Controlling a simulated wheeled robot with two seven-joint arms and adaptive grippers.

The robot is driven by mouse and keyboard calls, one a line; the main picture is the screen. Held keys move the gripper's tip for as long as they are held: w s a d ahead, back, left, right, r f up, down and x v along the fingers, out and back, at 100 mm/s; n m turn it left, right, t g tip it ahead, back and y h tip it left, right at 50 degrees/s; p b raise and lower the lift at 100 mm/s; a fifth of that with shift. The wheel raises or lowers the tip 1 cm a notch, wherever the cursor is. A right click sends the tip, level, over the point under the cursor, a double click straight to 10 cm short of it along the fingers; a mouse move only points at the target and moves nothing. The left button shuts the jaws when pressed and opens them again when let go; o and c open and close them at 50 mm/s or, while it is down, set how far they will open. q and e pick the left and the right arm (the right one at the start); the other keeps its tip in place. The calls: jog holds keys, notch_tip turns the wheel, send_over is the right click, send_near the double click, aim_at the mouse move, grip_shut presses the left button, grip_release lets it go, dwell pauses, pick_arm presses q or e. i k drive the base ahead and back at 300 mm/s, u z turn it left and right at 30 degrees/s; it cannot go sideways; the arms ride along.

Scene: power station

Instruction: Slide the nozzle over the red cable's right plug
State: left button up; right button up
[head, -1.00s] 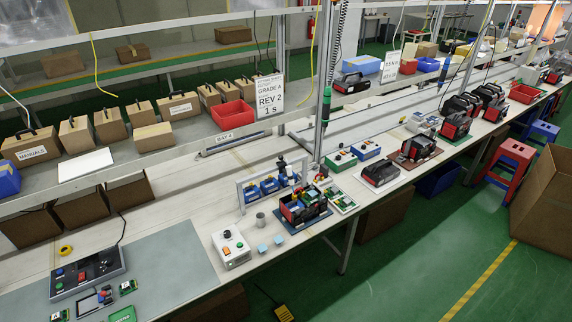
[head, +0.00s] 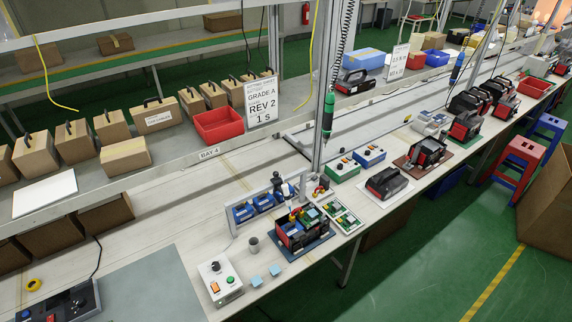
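An opened black and red device (head: 290,238) sits on a dark blue mat (head: 318,243) near the front edge of the bench. Small yellow, red and green parts show inside it, too small to tell a red cable or its right plug apart. I cannot tell whether this tool carries the nozzle. Neither of my grippers is in view.
A control box (head: 219,283), a grey cup (head: 254,245) and pale blue blocks (head: 255,281) stand left of the device. A green circuit board (head: 342,217) lies right of it. A green hanging tool (head: 328,115) is above. The green aisle floor (head: 420,270) is open.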

aim_at(277, 181)
jog(key=u, duration=0.4)
jog(key=i, duration=0.85)
jog(key=u, duration=0.6)
